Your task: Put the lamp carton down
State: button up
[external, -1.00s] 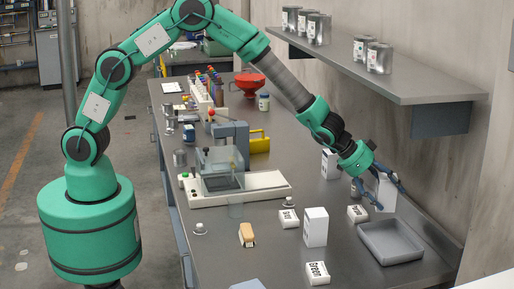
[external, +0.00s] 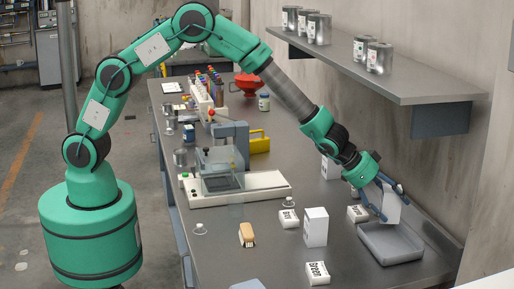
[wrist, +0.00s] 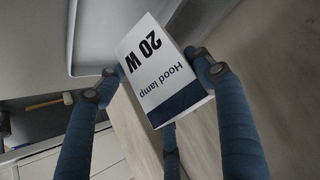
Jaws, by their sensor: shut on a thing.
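The lamp carton (external: 392,203) is a white box with a dark blue band. In the wrist view it (wrist: 160,70) shows the words "Hood lamp" and "20 W". My gripper (external: 378,204) is shut on the carton, with blue fingers on either side of it. It holds the carton tilted, at the back edge of the grey tray (external: 375,252) in the external view. I cannot tell whether the carton touches the tray. The tray's rim also shows at the top of the wrist view (wrist: 72,40).
A tall white carton (external: 315,228) stands left of the tray. Small white boxes lie near it, one (external: 357,213) close behind the tray and one (external: 317,272) in front. The wall shelf (external: 400,90) with metal cans hangs above. The tray looks empty.

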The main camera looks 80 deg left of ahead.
aim_at(390, 213)
jog(key=shift+f+b, duration=1)
jog(key=shift+f, duration=0.7)
jog(key=shift+f+b, duration=1.45)
jog(key=shift+f, duration=0.7)
jog(key=shift+f, duration=0.1)
jog(key=o, duration=1.6)
